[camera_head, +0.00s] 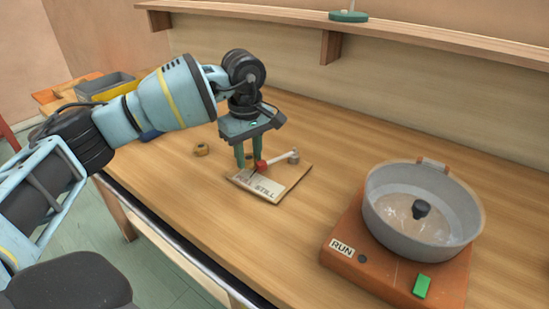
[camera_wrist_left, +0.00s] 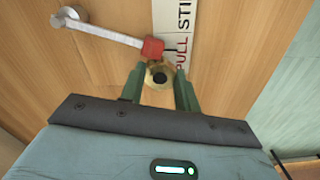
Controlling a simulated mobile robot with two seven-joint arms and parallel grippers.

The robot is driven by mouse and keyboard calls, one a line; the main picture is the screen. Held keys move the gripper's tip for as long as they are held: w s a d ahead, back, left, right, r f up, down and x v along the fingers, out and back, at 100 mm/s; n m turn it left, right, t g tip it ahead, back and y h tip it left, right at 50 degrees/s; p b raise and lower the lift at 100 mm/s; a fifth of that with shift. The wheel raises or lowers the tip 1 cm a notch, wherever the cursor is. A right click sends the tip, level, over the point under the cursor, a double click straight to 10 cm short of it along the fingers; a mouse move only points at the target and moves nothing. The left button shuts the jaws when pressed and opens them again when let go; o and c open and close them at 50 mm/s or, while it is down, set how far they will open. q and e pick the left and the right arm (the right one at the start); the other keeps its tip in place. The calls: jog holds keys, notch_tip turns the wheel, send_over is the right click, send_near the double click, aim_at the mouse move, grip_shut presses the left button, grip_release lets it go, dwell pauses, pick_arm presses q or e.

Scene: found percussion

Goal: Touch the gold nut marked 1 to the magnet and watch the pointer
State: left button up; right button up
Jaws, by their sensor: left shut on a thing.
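My left gripper (camera_head: 249,163) points down, shut on a gold nut (camera_wrist_left: 159,76); its number cannot be read. The red magnet block (camera_wrist_left: 152,48) sits at the end of a pale swinging arm (camera_wrist_left: 105,32), which runs from a grey pivot (camera_wrist_left: 76,15). In the wrist view the nut is right against or very close to the magnet; I cannot tell if they touch. A thin dark pointer (camera_wrist_left: 170,50) sticks out from the magnet over the card (camera_wrist_left: 172,18), near where the words PULL and STILL meet. My right gripper is not in view.
Another gold nut (camera_head: 201,149) lies on the bench left of the gripper. An orange RUN base (camera_head: 340,252) with a green button (camera_head: 421,286) carries a grey pan (camera_head: 385,220) at right. A grey and yellow bin (camera_head: 104,86) stands at back left. A shelf (camera_head: 400,32) runs behind.

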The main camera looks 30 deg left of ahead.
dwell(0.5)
